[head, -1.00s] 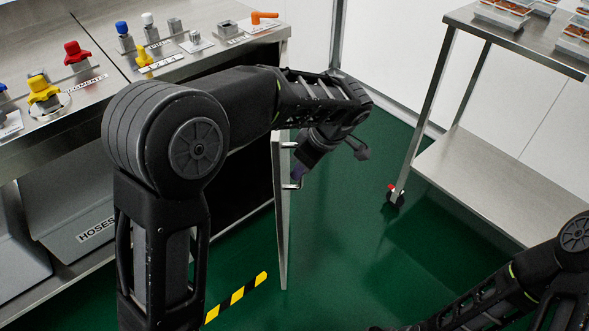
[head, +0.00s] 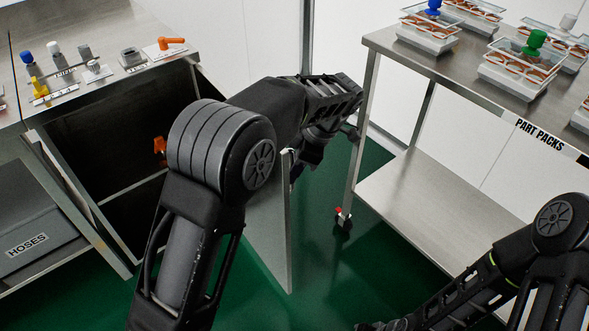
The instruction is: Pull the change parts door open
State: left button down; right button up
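The change parts door (head: 270,225) is a grey metal panel standing swung out from the steel cabinet (head: 100,175), whose dark inside shows. My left arm reaches across in front of the door. My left gripper (head: 298,168) is at the door's far side near its top outer edge, mostly hidden by the door and my arm. I cannot see the handle or whether the fingers are around it. My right gripper (head: 372,326) is at the bottom edge, mostly cut off, apart from the door.
Parts and an orange handle (head: 172,43) lie on the cabinet top. An orange part (head: 160,148) shows inside the cabinet. A grey HOSES bin (head: 35,235) is at left. A wheeled steel table (head: 450,70) with trays stands close on the right. Green floor is clear between.

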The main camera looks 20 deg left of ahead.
pick_arm(q)
jog(key=shift+w+a, duration=0.15)
jog(key=shift+w, duration=0.05)
jog(key=c, duration=1.6)
grip_release()
jog(key=shift+a, duration=0.1)
jog(key=shift+o, duration=0.7)
jog(key=p+v, duration=0.3)
jog(key=v, duration=0.5)
jog(key=shift+p, duration=0.35)
jog(key=shift+f, duration=0.1)
